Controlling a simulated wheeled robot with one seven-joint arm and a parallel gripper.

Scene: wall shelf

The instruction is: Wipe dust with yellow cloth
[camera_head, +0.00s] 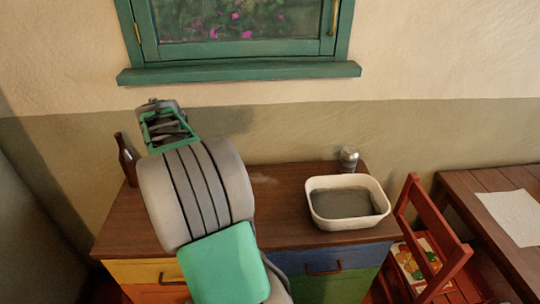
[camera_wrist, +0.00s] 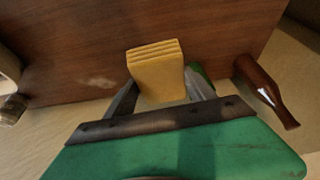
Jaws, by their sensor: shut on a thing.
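In the wrist view, my gripper (camera_wrist: 158,92) is shut on a folded yellow cloth (camera_wrist: 157,68), with a dark finger on each side of it. The cloth is held above the brown dresser top (camera_wrist: 60,40). A pale dust patch (camera_wrist: 96,82) lies on the wood to the left of the cloth in that view. In the head view, the dust (camera_head: 264,180) shows faintly near the middle of the dresser top, right of my arm. My arm hides the cloth and fingertips in the head view.
A white basin (camera_head: 348,222) with grey contents stands on the dresser's right side, with a metal shaker (camera_head: 348,158) behind it. A brown bottle (camera_head: 127,160) stands at the left back. A green window sill (camera_head: 240,72) juts from the wall above. A red chair (camera_head: 432,240) is at right.

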